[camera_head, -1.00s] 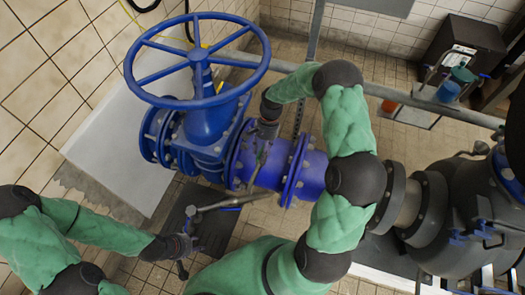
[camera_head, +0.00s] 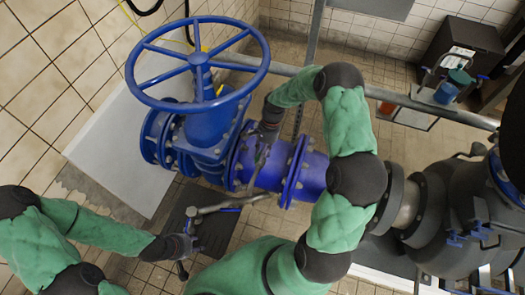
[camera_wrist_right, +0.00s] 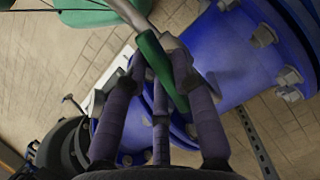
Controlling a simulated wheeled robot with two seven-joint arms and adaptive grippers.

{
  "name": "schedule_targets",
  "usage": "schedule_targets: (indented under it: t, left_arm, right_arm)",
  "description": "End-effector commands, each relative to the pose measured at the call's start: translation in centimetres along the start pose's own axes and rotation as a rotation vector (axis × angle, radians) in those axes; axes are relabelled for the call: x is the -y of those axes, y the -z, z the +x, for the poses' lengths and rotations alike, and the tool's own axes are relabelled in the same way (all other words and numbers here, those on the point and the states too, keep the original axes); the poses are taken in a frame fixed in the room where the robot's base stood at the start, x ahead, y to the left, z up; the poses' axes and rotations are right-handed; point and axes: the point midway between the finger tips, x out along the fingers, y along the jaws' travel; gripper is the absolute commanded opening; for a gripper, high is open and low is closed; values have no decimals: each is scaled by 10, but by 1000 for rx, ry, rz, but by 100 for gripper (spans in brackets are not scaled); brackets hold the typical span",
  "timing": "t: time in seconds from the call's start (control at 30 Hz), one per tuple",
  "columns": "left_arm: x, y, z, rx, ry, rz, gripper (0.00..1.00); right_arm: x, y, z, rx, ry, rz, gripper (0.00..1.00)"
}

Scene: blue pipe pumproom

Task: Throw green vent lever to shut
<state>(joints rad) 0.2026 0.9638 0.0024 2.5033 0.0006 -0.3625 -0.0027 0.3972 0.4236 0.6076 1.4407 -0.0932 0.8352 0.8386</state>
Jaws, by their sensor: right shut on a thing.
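The green vent lever (camera_wrist_right: 162,68) shows in the right wrist view as a tapered green handle on a grey metal shaft. My right gripper (camera_wrist_right: 172,75) is shut on it, with the purple-grey fingers around the handle. In the head view my right gripper (camera_head: 257,166) is in front of the blue pipe, right of the handwheel valve; the lever is mostly hidden there. My left gripper (camera_head: 190,256) is low on the left, empty, with its fingers looking spread apart. It is below a grey branch pipe and away from the lever.
A large blue handwheel (camera_head: 197,65) stands left of my right gripper. The flanged blue pipe (camera_head: 310,178) lies close behind it. A grey branch pipe (camera_head: 226,207) extends between the grippers. A dark grey pump (camera_head: 445,225) stands at right.

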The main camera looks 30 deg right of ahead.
Motion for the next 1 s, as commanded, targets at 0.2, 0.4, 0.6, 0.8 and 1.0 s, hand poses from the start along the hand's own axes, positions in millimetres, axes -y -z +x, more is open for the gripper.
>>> schedule_targets:
  t: [0.2, 0.4, 0.6, 0.8, 1.0]
  left_arm:
    - [-7, -1, -18, 0, 0, 0, 40]
    - [-12, -1, -33, 0, 0, 0, 40]
    - [-17, -2, -48, 0, 0, 0, 40]
    - [-23, -2, -64, 0, 0, 0, 40]
    - [-30, -3, -83, 0, 0, 0, 40]
  right_arm:
    - [0, -3, -3, 0, 58, 189, 0]
    - [1, -4, -2, -1, 113, 373, 0]
    - [2, -5, -2, -3, 168, 554, 0]
    - [2, -5, -2, -5, 223, 736, 0]
    - [3, -6, -3, -8, 277, 912, 0]
